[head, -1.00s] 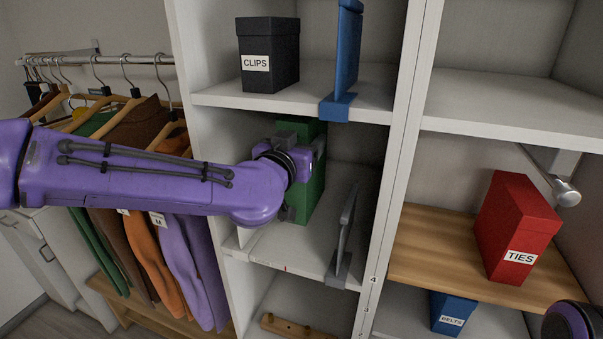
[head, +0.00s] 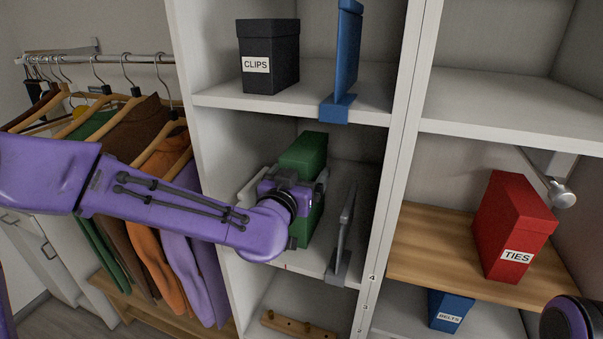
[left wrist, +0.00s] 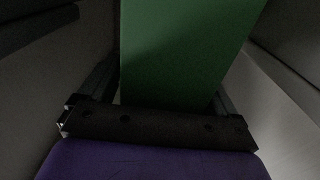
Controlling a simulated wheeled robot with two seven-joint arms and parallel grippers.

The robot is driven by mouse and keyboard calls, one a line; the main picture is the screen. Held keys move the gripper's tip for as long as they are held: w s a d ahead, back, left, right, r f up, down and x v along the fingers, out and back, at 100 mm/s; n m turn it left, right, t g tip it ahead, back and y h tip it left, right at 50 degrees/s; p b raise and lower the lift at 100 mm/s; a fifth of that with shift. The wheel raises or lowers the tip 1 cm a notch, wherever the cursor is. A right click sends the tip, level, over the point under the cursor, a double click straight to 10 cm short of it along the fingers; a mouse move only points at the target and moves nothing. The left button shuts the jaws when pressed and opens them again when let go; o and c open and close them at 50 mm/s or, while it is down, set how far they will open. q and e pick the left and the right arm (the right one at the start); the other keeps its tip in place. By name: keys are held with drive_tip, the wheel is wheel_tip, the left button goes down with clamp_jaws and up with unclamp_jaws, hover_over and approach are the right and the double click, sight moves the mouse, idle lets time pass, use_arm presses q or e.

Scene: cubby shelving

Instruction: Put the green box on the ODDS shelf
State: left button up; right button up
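The green box (head: 305,150) is in the middle compartment of the left shelf column, below the CLIPS shelf. My left gripper (head: 300,192) is at its front, with fingers along its two sides. In the left wrist view the green box (left wrist: 185,50) fills the space between the fingers (left wrist: 165,95), which look closed on it. The gripper and wrist hide part of the box's front. I cannot tell whether its base touches the shelf. No ODDS label is readable. My right gripper is out of view; only a rounded arm part shows at lower right.
A grey bookend (head: 342,240) stands close right of the green box; a pale upright piece (head: 250,184) is at its left. A black CLIPS box (head: 268,55) and blue bookend (head: 345,60) are above. A red TIES box (head: 512,225) and blue BELTS box (head: 450,311) are right. The upper-right shelf (head: 510,105) is bare.

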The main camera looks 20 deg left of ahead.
use_arm(q)
drive_tip(key=s+b, duration=0.9)
drive_tip(key=s, duration=0.3)
drive_tip(key=shift+a+r+b, duration=0.15)
drive_tip(key=shift+a+b, duration=0.05)
drive_tip(key=shift+b, duration=0.15)
